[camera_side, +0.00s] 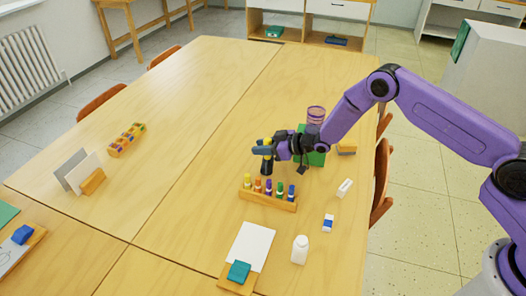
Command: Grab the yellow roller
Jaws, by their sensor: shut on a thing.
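My gripper (267,160) is over the table, just behind the wooden marker rack.
The wooden rack (268,202) holds several coloured markers right below my gripper. A green box (316,158) and a pink cup (316,113) stand behind my wrist.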

